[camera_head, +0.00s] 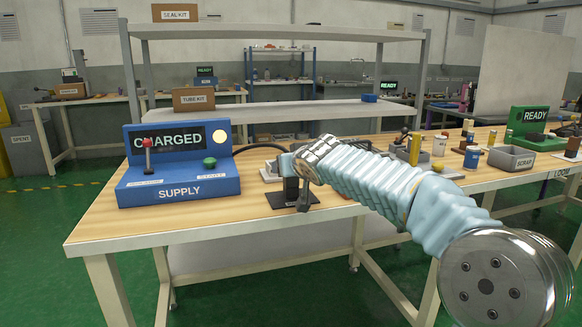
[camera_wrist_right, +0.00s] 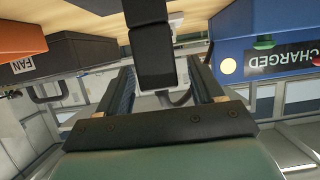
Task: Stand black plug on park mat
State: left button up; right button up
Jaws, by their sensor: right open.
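A black block, which looks like the black plug (camera_head: 290,189), stands upright on a flat black mat (camera_head: 279,201) near the front edge of the wooden bench. My right gripper (camera_head: 297,199) reaches down at it from the right, its wrist partly covering it. In the right wrist view the black plug (camera_wrist_right: 155,55) shows between the two spread fingers of my right gripper (camera_wrist_right: 160,82), with visible gaps on both sides. The right gripper is open. Whether the plug's foot rests fully on the mat is hard to tell. My left gripper is not in view.
A blue supply station (camera_head: 178,178) reading CHARGED stands left of the mat, with a red-knobbed lever and a green button. A black hose curves behind. A grey scrap bin (camera_head: 511,158), small cylinders and a green READY station (camera_head: 537,128) stand right. The bench front left is clear.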

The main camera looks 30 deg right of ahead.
jog(key=shift+r, duration=0.1)
jog(key=shift+s+r, duration=0.1)
jog(key=shift+s, duration=0.1)
jog(key=b+v, duration=0.1)
jog(key=v, duration=1)
jog(key=shift+s+b, duration=0.3)
jog(key=shift+a, duration=0.15)
